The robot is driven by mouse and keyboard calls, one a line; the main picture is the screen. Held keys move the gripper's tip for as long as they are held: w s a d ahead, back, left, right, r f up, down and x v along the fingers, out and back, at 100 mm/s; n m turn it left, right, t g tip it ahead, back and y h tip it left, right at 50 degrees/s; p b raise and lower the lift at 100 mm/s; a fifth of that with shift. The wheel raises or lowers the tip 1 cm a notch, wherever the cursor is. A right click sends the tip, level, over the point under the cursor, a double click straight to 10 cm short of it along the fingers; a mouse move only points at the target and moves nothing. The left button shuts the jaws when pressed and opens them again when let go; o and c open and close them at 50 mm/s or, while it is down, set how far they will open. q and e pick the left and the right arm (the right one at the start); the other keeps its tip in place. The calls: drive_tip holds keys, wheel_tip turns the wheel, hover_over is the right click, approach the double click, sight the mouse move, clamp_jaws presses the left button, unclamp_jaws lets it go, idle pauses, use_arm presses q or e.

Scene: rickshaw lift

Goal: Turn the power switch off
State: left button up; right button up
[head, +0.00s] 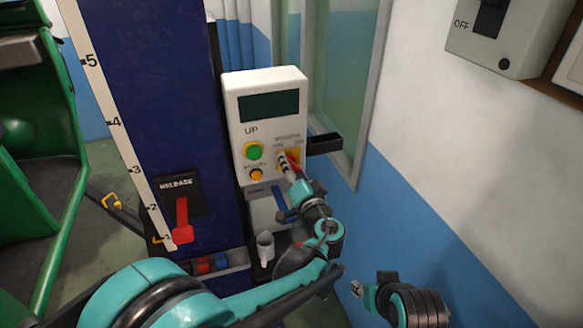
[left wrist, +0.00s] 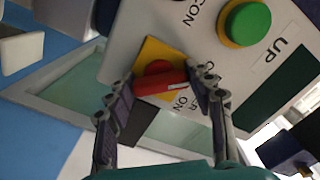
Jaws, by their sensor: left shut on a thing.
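The power switch is a red rotary handle (left wrist: 160,82) on a yellow square plate (left wrist: 150,55) of the white control box (head: 265,85). In the head view the switch (head: 294,161) is partly hidden by my left gripper (head: 286,165). In the left wrist view my left gripper's fingers (left wrist: 158,88) stand at the two ends of the red handle and are shut on it. An ON label shows near the handle; the other lettering is partly covered, so I cannot tell the setting. My right gripper (head: 366,290) hangs low at the right, away from the box; its fingers are unclear.
A green UP button (head: 253,151) and an orange button (head: 256,174) sit left of the switch. A red release lever (head: 182,220) is on the blue column (head: 150,90). A grey OFF switch box (head: 503,40) hangs on the right wall. A dark tray (head: 324,142) juts out beside the control box.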

idle(0.4)
use_arm(q)
drive_tip(key=o, duration=1.2)
drive_tip(key=shift+w, duration=0.1)
drive_tip(key=shift+c, duration=0.2)
drive_tip(key=v, duration=0.7)
drive_tip(key=shift+s, duration=0.25)
